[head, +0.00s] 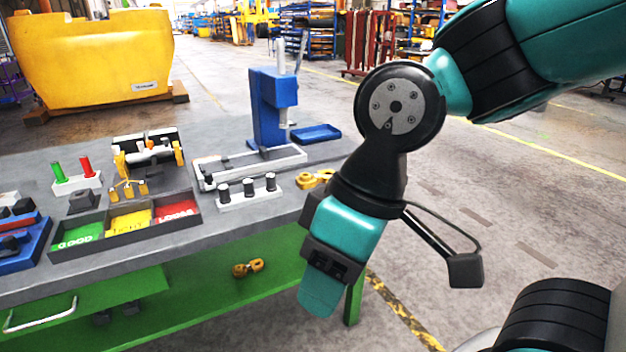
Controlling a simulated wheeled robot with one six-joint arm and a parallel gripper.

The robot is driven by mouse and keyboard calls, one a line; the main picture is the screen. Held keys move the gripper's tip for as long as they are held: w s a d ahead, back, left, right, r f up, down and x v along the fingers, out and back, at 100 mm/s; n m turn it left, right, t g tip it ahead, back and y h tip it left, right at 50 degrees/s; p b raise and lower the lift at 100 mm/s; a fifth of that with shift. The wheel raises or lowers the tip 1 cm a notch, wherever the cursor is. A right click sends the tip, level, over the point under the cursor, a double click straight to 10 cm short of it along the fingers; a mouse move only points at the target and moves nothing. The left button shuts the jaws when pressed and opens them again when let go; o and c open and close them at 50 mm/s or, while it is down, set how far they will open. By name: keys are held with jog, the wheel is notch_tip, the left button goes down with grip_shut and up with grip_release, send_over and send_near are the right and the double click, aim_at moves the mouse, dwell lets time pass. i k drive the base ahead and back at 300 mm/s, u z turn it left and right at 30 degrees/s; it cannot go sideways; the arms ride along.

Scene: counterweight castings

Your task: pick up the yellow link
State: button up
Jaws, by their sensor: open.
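A yellow link (315,179) lies on the grey tabletop near its right end, partly hidden behind my arm. A second yellow link (247,267), with two rounded ends, lies lower down on the green lower shelf of the bench. My gripper (322,292) hangs pointing down in front of the bench's right end, to the right of the lower link and apart from both links. It is open, with nothing seen in it; its fingers are seen edge-on.
The grey bench top (235,215) holds a sorting tray (125,236) with green, yellow and red compartments, a blue press (270,105), a white rack with black pegs (247,198) and a blue tray (315,133). A green bench leg (355,298) stands beside my gripper. Floor at right is clear.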

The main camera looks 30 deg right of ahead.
aim_at(323, 176)
jog(key=u, duration=0.05)
jog(key=i, duration=0.95)
jog(key=u, duration=0.4)
